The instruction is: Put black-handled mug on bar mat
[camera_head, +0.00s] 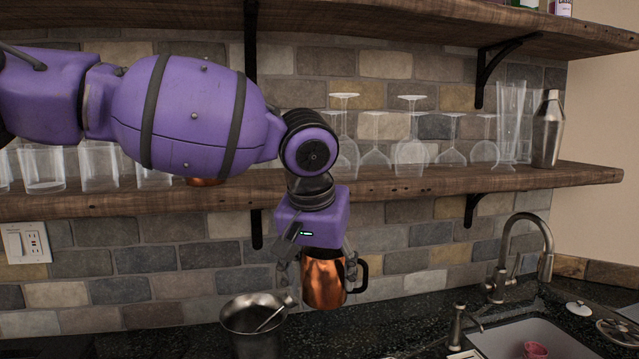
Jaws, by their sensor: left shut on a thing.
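The black-handled mug (324,284) is copper-coloured and hangs upright in the middle of the head view. Its black handle points right. My left gripper (318,275) is shut on the mug from above, with one finger at each side. The mug is above the dark counter (390,325), a little to the right of a metal bucket. I cannot make out the bar mat in this view. My right gripper is not in view.
The metal bucket (253,322) with a utensil stands on the counter. At right are a faucet (545,262), a soap dispenser (457,325) and a sink (515,335) holding a reddish item. A wooden shelf (420,187) above carries several glasses and a shaker (547,130).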

